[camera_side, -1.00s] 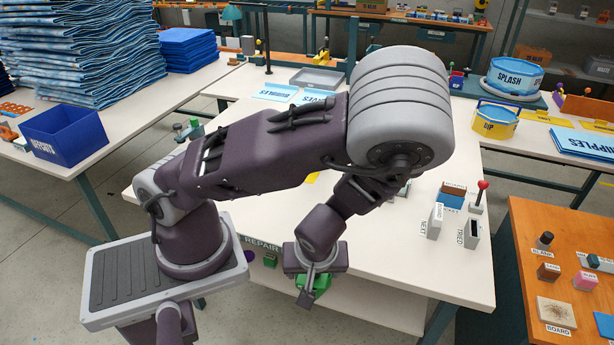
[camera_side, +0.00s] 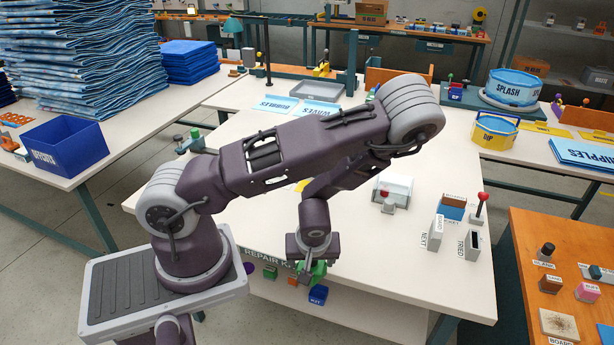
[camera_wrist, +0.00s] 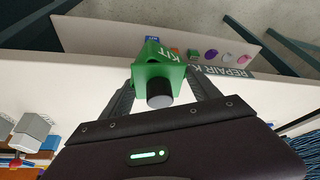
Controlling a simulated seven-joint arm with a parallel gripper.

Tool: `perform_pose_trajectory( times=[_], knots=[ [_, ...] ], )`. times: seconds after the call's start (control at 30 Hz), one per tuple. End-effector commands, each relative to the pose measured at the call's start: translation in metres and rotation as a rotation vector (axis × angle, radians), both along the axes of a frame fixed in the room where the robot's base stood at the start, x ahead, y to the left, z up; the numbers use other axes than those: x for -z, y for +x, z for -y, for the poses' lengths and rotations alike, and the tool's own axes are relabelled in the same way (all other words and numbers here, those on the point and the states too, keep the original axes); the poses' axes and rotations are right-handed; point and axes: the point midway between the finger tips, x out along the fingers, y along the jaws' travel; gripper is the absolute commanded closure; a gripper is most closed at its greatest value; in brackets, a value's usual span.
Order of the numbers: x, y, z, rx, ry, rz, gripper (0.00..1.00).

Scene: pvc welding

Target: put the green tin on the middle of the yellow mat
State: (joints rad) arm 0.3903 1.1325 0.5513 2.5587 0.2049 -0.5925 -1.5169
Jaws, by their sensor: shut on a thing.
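My gripper (camera_side: 308,266) is shut on the green tin (camera_side: 318,270) at the front edge of the white table. In the wrist view the tin (camera_wrist: 150,75) sits between the two fingers (camera_wrist: 158,92), with a dark round cap facing the camera and white letters KIT on its green side. A small patch of yellow, probably the yellow mat (camera_side: 301,186), shows on the table behind my arm. My arm hides the rest of it, and its middle cannot be seen.
Below the table's front edge are a REPAIR KIT sign (camera_wrist: 238,72) and several small coloured items, including a blue block (camera_side: 318,295). A pale box (camera_side: 394,187) and a red-knobbed lever (camera_side: 480,205) stand to the right.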

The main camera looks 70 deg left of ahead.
Motion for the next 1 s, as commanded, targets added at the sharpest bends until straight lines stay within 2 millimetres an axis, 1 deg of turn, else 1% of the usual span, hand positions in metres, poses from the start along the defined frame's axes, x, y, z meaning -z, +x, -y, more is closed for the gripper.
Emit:
perform_pose_trajectory(
  times=[0.07,0.33,1.0],
  knots=[
    [-0.001,0.004,-0.012,-0.01,0.0,0.003,0.69],
    [-0.001,0.016,-0.041,-0.011,0.001,0.004,0.69],
    [-0.001,0.072,-0.176,-0.002,0.005,0.004,0.7]
  ],
)
